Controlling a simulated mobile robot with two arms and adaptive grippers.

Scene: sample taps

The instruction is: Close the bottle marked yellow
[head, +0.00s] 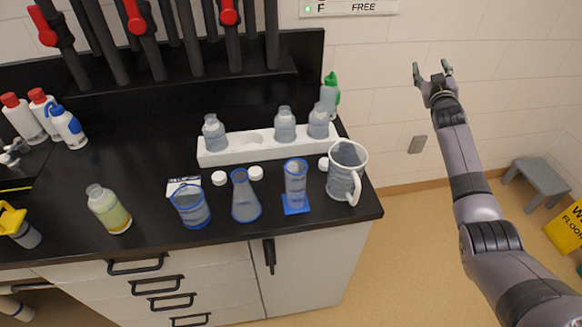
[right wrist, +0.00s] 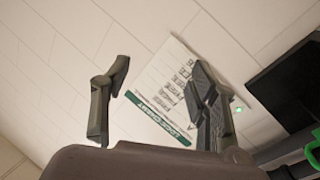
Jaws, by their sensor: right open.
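A clear bottle (head: 109,210) with a yellowish lower part stands upright at the left front of the black bench. Its top looks uncapped. Three white caps lie on the bench: one (head: 219,178) left of the middle, one (head: 256,173) beside it, and one (head: 323,163) near the mug. My right gripper (head: 433,72) is raised in front of the wall, right of the bench and far from the bottle. It is open and empty, with both fingers spread in the right wrist view (right wrist: 160,72). My left gripper is not in view.
A white rack (head: 222,157) holds three clear bottles, with one empty hole. A beaker (head: 191,207), flask (head: 245,199), cylinder (head: 296,186) on a blue base and mug (head: 346,173) line the front. Wash bottles (head: 67,128) stand at left. Red-handled taps (head: 140,25) hang behind.

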